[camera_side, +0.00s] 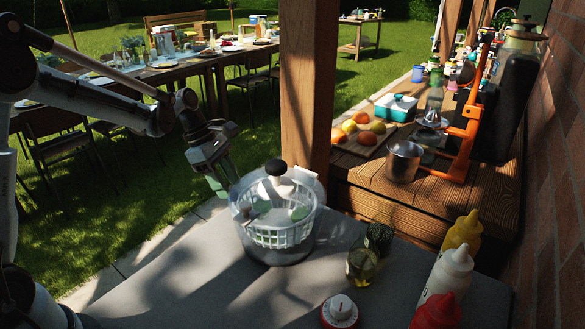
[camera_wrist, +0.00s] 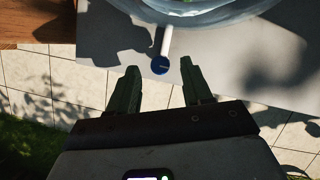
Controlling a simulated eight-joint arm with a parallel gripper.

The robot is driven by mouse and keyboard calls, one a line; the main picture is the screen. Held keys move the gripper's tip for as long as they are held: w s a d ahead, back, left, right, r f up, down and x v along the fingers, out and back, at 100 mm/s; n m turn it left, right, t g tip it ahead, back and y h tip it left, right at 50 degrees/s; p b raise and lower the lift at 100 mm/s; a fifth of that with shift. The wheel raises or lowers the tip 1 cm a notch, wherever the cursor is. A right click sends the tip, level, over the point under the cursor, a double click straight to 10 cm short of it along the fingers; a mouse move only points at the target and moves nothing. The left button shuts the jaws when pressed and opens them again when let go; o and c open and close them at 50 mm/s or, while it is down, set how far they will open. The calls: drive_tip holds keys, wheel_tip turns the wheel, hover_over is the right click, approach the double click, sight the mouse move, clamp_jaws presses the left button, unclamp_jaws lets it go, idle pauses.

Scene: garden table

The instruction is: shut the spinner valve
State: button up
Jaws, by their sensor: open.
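The salad spinner (camera_side: 277,250), a clear bowl with a white basket, a clear lid and a black knob (camera_side: 276,167), stands upright on the grey counter. Its curved clear rim (camera_wrist: 215,20) crosses the top of the wrist view. My gripper (camera_side: 222,182) is open and empty, left of the spinner in the side view. In the wrist view the blue end lies between the green fingertips (camera_wrist: 158,68), with no contact visible. The valve's setting cannot be told.
An oil jar (camera_side: 362,265), a white-knobbed red timer (camera_side: 340,309) and sauce bottles (camera_side: 448,272) stand right of the spinner. A wooden post (camera_side: 307,90) rises behind it. A steel pot (camera_side: 403,161) stands on the wooden bench. The counter's front left is clear.

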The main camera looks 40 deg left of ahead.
drive_tip(key=shift+x, duration=1)
drive_tip(key=shift+r, duration=0.1)
clamp_jaws()
